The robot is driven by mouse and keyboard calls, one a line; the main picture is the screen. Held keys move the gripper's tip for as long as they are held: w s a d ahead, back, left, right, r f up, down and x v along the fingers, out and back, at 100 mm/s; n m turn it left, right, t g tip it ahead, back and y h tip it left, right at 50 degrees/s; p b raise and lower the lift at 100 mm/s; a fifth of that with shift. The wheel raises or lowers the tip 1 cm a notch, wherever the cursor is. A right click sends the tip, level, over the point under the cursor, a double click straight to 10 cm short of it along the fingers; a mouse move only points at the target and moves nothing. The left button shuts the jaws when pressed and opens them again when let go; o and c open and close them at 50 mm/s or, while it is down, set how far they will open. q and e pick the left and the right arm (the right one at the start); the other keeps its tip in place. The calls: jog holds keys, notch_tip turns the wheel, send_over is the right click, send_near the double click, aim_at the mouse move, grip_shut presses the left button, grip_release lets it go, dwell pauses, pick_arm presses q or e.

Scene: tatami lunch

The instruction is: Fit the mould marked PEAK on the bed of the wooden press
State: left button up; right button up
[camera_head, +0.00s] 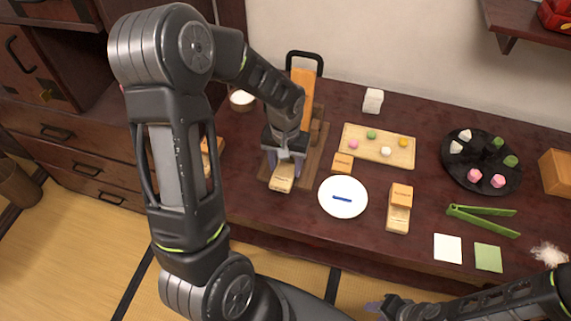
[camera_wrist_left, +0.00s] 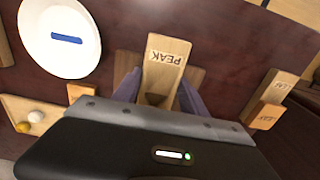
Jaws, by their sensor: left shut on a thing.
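The pale wooden mould marked PEAK (camera_head: 281,184) is held in my left gripper (camera_head: 284,170), over the front of the wooden press (camera_head: 315,148). In the left wrist view, the mould (camera_wrist_left: 167,55) sits between the purple fingers of my left gripper (camera_wrist_left: 158,95), its lettered end pointing away from the gripper. Wood of the press (camera_wrist_left: 126,64) shows on both sides of it. I cannot tell whether the mould touches the bed, which is partly hidden by the gripper. My right gripper (camera_head: 384,305) is low at the front, apart from everything, its jaws unclear.
A white plate (camera_head: 343,208) with a blue stick lies right of the press. Another mould (camera_head: 397,218) stands farther right. Left of the press, another mould (camera_wrist_left: 282,90) with an orange block shows in the wrist view.

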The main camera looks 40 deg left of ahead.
pick_arm(q)
jog(key=shift+f+b, duration=0.7)
jog(key=shift+f, duration=0.2)
jog(key=o, duration=1.5)
jog(key=shift+r, duration=3.9)
jog(key=shift+s, duration=0.1)
